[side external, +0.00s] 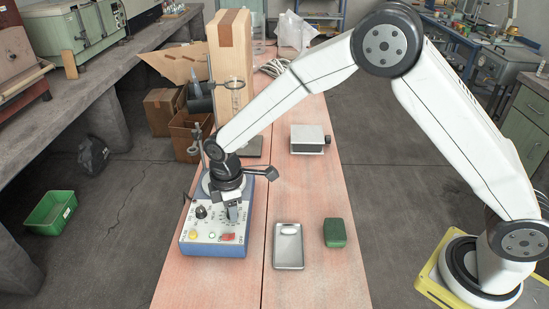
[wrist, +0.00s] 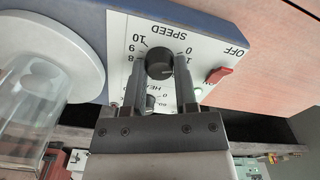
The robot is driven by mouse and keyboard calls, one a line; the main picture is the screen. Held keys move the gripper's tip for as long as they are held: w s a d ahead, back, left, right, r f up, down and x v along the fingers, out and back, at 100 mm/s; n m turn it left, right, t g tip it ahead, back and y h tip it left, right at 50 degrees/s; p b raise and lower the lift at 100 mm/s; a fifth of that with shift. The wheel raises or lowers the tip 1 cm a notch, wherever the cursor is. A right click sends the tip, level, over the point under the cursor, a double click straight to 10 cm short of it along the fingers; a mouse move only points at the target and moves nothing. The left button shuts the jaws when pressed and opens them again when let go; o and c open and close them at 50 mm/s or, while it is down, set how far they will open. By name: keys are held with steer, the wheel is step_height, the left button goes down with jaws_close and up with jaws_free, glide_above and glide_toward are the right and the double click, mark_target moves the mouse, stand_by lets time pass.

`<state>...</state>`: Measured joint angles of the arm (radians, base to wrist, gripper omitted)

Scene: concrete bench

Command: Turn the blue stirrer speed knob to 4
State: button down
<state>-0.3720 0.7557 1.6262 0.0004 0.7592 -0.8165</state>
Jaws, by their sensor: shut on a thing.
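The blue-bodied stirrer (side external: 216,250) stands at the front left of the bench, with a pale control panel. Its dark speed knob (wrist: 159,62) sits under the word SPEED in the wrist view, where the lettering appears upside down. The numbers 8, 9 and 10 show on its left, and 0 and 1 on its right. My gripper (wrist: 160,72) has one finger on each side of this knob and is shut on it. In the side view my gripper (side external: 233,214) points down at the panel and hides the knob. I cannot tell the knob's pointer setting.
A red switch (wrist: 219,75) and the heat knob (wrist: 150,102) are close to my fingers. A white plate (wrist: 60,50) and clear glass vessel (wrist: 35,115) are beside the panel. A metal tray (side external: 288,258) and green box (side external: 334,233) lie to the right.

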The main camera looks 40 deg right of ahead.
steer(key=m, duration=1.3)
steer(key=shift+m, duration=2.4)
steer(key=shift+c, duration=2)
jaws_free()
steer(key=shift+r, duration=0.1)
